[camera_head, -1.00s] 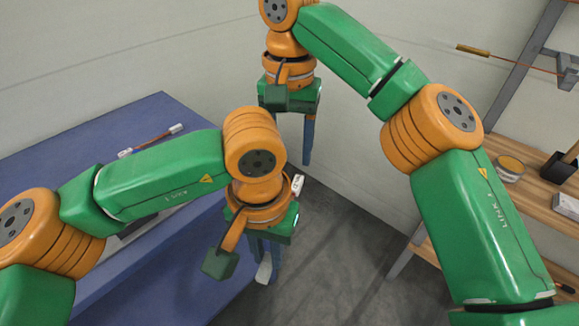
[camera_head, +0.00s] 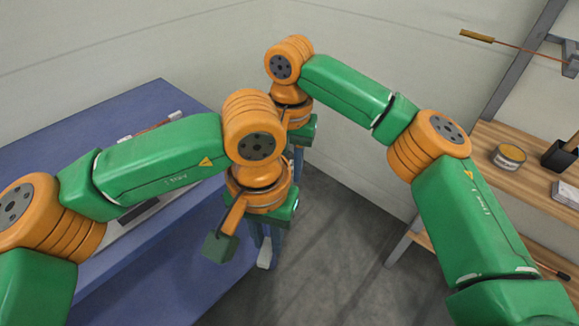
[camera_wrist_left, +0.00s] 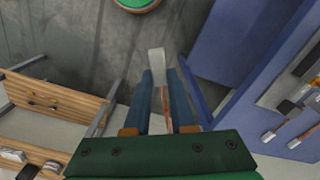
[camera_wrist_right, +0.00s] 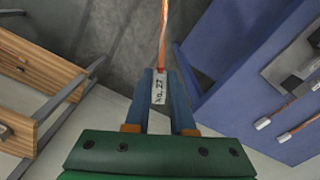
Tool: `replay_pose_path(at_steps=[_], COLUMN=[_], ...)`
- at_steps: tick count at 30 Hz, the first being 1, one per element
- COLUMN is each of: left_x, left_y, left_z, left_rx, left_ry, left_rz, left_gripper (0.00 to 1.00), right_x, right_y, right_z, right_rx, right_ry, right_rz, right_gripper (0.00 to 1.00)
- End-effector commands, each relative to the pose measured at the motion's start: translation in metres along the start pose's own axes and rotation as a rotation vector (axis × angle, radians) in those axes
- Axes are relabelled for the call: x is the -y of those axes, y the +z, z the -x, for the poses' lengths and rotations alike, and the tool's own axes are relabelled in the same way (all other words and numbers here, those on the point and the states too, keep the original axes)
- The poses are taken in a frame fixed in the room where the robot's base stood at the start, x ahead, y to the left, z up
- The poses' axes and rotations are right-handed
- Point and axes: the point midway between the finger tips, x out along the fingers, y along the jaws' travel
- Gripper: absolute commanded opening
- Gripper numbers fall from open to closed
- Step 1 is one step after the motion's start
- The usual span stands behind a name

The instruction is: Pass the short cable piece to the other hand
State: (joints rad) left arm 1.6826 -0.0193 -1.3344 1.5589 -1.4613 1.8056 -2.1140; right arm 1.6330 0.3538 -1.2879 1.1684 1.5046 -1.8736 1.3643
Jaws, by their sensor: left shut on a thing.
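The short cable piece has copper strands and white ends. My left gripper (camera_head: 266,250) is shut on it; one white end (camera_wrist_left: 156,62) sticks out past the fingertips, and copper (camera_wrist_left: 166,105) shows between the fingers. In the right wrist view, a white end marked "No. 27" (camera_wrist_right: 160,88) lies between the blue fingers of my right gripper (camera_wrist_right: 163,80), with copper (camera_wrist_right: 163,35) running away from it. The fingers are close around this end, but whether they press on it I cannot tell. In the head view my right gripper is mostly hidden behind the left arm.
A blue bench (camera_head: 130,105) stands on the left with another cable piece (camera_head: 150,130) on it.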

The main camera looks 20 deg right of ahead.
Motion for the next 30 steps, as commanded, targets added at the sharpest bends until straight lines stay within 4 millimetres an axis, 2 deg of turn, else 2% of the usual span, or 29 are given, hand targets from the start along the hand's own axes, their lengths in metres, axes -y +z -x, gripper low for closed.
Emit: replay_pose_path(at_steps=[2, 3, 6, 14, 17, 24, 27, 30], left_x=[-0.001, -0.001, -0.001, -0.001, -0.001, -0.001, 0.000, 0.000], left_y=[0.000, 0.000, 0.000, 0.000, -0.001, -0.001, -0.001, -0.001], left_z=[0.000, 0.000, 0.000, 0.000, 0.009, 0.074, 0.098, 0.113], left_rx=[-0.001, -0.001, -0.001, -0.001, -0.004, -0.006, -0.004, -0.002], left_ry=[0.003, 0.003, 0.003, 0.002, 0.002, 0.001, -0.001, 0.000], left_rz=[-0.003, -0.003, -0.003, -0.002, 0.000, 0.000, 0.000, 0.000], left_gripper=[0.00, 0.33, 0.57, 0.57, 0.57, 0.57, 0.57, 0.57], right_x=[0.001, 0.001, 0.001, 0.001, 0.001, 0.001, 0.001, 0.001], right_y=[0.001, 0.001, 0.001, 0.000, 0.000, 0.000, 0.000, 0.000], right_z=[0.000, 0.001, 0.001, 0.000, 0.001, 0.000, 0.000, 0.000], right_rx=[0.001, 0.001, 0.001, 0.001, 0.001, 0.001, 0.001, 0.001], right_ry=[-0.003, -0.003, -0.003, -0.002, -0.002, -0.002, -0.002, -0.002], right_rz=[0.001, 0.001, 0.001, 0.001, 0.001, 0.001, 0.001, 0.001], right_gripper=[0.00, 0.00, 0.00, 0.00, 0.00, 0.00, 0.00, 0.00])
